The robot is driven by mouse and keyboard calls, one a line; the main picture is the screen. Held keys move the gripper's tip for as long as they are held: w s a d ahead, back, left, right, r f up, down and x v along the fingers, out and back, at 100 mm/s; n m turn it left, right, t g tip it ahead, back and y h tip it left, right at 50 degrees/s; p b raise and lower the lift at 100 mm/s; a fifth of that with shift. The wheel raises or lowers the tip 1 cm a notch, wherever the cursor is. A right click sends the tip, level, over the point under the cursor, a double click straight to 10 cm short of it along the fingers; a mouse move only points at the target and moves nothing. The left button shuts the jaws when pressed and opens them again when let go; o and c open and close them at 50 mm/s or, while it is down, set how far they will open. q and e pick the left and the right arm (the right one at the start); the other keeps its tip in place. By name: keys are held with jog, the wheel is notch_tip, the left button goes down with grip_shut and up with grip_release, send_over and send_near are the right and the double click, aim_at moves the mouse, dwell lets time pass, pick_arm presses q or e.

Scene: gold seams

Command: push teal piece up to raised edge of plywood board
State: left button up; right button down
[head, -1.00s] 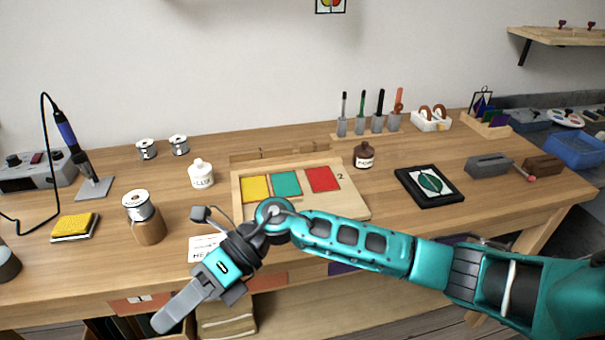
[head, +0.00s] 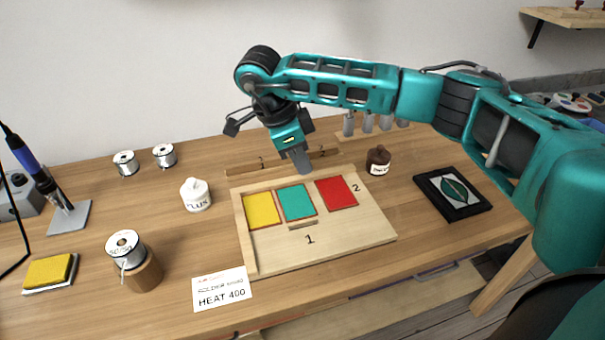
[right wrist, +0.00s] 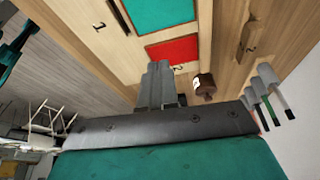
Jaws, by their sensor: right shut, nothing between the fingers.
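The teal piece (head: 297,202) lies flat on the plywood board (head: 345,238), between a yellow piece (head: 261,211) and a red piece (head: 336,192). The board's raised edge (head: 244,240) runs along its left side and back; the teal piece's back side is near the back strip, but any gap is too small to tell. My right gripper (head: 304,168) is shut and empty, pointing down around the board's back edge behind the teal piece. In the right wrist view its fingers (right wrist: 160,85) are together, with the teal piece (right wrist: 158,12) beyond the red piece (right wrist: 172,50). My left gripper is not in view.
A small wooden strip (head: 303,224) lies in front of the teal piece. A numbered wooden rail (head: 250,170) stands behind the board. A brown bottle (head: 378,160) is right of the gripper, and a white flux jar (head: 196,195) left of the board. The board's front part is clear.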

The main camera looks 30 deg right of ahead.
aim_at(313, 204)
jog(key=x, duration=0.9)
jog(key=shift+s+r, duration=0.1)
jog(key=shift+s, duration=0.2)
jog(key=shift+d+f, duration=0.15)
jog(key=shift+f, duration=0.25)
jog(key=shift+w+a, duration=0.25)
jog(key=shift+a, duration=0.6)
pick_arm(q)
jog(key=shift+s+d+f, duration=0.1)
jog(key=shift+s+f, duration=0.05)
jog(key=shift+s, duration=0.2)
